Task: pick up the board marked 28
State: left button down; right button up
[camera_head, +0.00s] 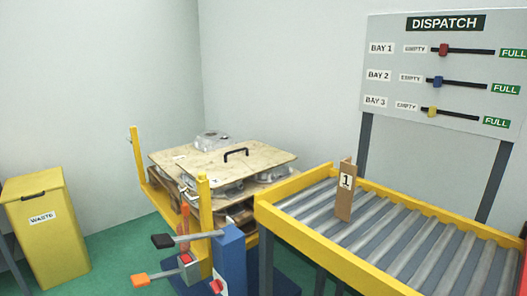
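A flat wooden board (258,165) with a black handle (236,153) lies on top of several grey castings on a stack left of centre. A second wooden sheet (167,158) shows behind and to the left of it, with a grey casting (212,141) on it. A small pale mark shows on this sheet, too small to read. I cannot read a 28 on any board. A brown upright piece (345,190) marked 1 stands on the roller conveyor. Neither of my grippers is in view.
Yellow posts (204,225) and a blue column (232,258) with black and orange-tipped levers stand before the stack. The yellow-edged roller conveyor (400,235) fills the right. A yellow waste bin (48,240) stands left. A dispatch panel (440,95) stands behind the conveyor.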

aim_at(223, 167)
jog(key=u, duration=0.45)
jog(key=k, duration=0.55)
jog(key=u, duration=1.3)
jog(key=i, duration=2.3)
jog(key=z, duration=0.75)
jog(key=i, duration=1.35)
jog(key=z, duration=1.3)
